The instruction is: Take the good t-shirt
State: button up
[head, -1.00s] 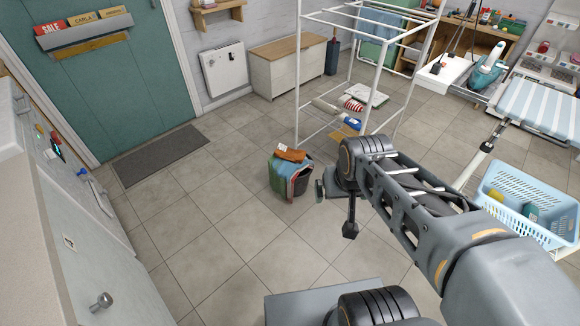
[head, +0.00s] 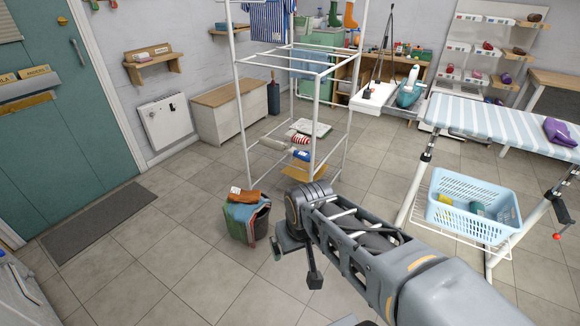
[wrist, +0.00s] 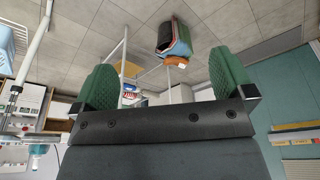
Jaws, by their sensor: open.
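Folded or rolled cloths, one red-and-white striped (head: 299,138), lie on the rack's lower level. I cannot tell which piece is the good t-shirt. My gripper (wrist: 163,62) is open and empty, its green pads wide apart. In the head view it shows beside the bin, partly hidden by my wrist; the wrist view shows the bin beyond it.
The white drying rack (head: 238,110) stands behind my arm. At right is a striped ironing board (head: 495,122) with a purple cloth (head: 561,131) on it and a blue basket (head: 472,226) below. A wooden-topped chest (head: 228,112) is against the wall.

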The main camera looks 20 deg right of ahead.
aim_at(557, 132)
jog(key=z, duration=1.75)
jog(key=i, duration=1.3)
jog(key=z, duration=0.25)
